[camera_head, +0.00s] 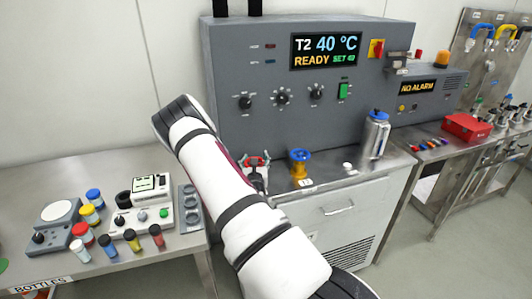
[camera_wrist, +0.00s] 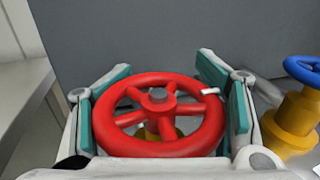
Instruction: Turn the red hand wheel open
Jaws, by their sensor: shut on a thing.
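The red hand wheel (camera_wrist: 180,144) fills the middle of the wrist view, with a grey hub, spokes and a white mark on its right rim. My gripper (camera_wrist: 160,108) has its two teal-padded fingers on either side of the wheel's rim, shut on it. A brass-coloured stem shows between the spokes below the wheel. In the head view the red hand wheel (camera_head: 262,160) is small, at the front of the grey cabinet, and partly hidden by my arm and gripper.
A blue hand wheel on a yellow valve (camera_head: 299,165) stands just right of the red one. A grey panel (camera_head: 290,130) rises behind, its display reading T2 40 °C, READY, SET 42. A silver bottle (camera_head: 375,137) stands farther right. A bench with several bottles (camera_head: 92,199) is at left.

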